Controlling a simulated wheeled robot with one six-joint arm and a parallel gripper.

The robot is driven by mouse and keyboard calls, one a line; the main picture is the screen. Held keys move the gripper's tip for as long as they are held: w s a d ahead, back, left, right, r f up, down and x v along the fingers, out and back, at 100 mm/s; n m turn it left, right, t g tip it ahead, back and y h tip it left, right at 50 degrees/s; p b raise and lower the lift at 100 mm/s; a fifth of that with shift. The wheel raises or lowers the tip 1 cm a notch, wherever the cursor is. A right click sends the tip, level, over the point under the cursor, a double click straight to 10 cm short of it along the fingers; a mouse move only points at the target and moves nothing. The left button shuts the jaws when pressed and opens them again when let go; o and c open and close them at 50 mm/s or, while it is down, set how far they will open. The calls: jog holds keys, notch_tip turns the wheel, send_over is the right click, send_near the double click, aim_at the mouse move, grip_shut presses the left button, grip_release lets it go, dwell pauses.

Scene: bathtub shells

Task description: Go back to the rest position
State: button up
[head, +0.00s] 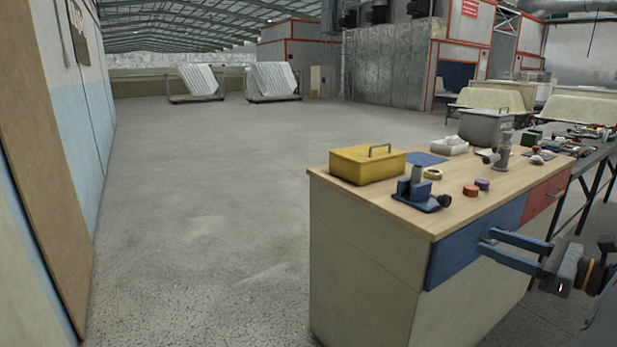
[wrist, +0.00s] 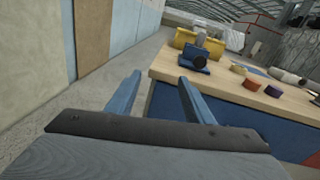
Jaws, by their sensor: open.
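My gripper (head: 487,241) is in front of the blue drawer face of a wooden-topped workbench, at the right of the head view. Its two blue-grey fingers stand apart with nothing between them. In the wrist view the open fingers (wrist: 158,92) point toward the near corner of the bench. The bench top (head: 455,205) lies above and beyond the fingers. No object is held.
The bench carries a yellow box (head: 362,166), a blue device (head: 419,192), an orange-red disc (head: 471,190), a purple disc (head: 483,184) and a grey bin (head: 484,127). A wall panel (head: 40,150) stands at left. Open concrete floor (head: 210,200) lies between.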

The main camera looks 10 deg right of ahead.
jog(key=s+a+f+n+g+y+p, duration=0.15)
jog(key=a+n+g, duration=0.35)
jog(key=a, duration=0.5)
jog(key=a+f+n+g+y, duration=0.15)
jog(key=a+n+g, duration=0.3)
jog(key=a, duration=0.55)
jog(key=s+a+f+n+g+h+p, duration=0.2)
jog(key=s+a+n+g+h, duration=0.3)
jog(key=n, duration=1.4)
jog(key=s+a+h, duration=0.3)
jog(key=a+h, duration=0.3)
jog(key=shift+s+a, duration=0.15)
jog(key=shift+s, duration=0.05)
